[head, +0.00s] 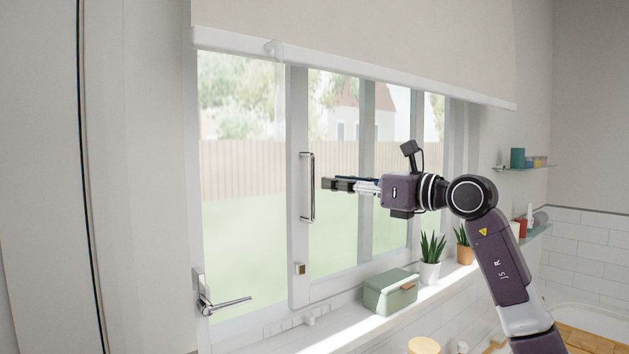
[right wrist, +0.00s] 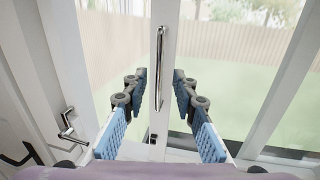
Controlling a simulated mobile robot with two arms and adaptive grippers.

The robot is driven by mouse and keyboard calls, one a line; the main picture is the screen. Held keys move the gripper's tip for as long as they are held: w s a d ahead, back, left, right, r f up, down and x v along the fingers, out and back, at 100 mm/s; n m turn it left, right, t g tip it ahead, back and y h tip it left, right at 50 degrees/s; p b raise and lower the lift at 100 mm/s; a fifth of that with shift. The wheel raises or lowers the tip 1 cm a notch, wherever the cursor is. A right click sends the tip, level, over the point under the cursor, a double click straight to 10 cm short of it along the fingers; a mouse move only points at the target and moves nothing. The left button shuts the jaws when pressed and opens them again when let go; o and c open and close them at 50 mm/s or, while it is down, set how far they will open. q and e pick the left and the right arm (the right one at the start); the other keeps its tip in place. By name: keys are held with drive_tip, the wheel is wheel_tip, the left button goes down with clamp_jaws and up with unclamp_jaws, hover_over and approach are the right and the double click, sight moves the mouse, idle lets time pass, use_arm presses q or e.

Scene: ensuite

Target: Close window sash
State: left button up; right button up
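The window sash (head: 299,235) has a pale frame and an upright metal bar handle (head: 308,187), left of centre in the head view. The sash frame also shows in the right wrist view (right wrist: 169,35), with the handle (right wrist: 160,62) near the middle. My right gripper (head: 324,184) reaches in from the right at the height of the handle, with its fingertips a little short of it. In the right wrist view its blue-padded fingers (right wrist: 159,88) are open, one on each side of the handle in the picture, with nothing held. My left gripper is not in view.
A lever handle (head: 222,304) sticks out at the window's lower left. On the sill stand a green box (head: 390,292) and two potted plants (head: 431,257) (head: 463,243). A roller blind (head: 350,35) covers the window's top. Small shelves (head: 525,167) hang at the right.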

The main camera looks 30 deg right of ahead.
drive_tip(key=p, duration=0.3)
hover_over(312, 215)
drive_tip(key=shift+w+d, duration=0.2)
drive_tip(key=shift+w, duration=0.05)
drive_tip(key=shift+c, duration=0.7)
clamp_jaws()
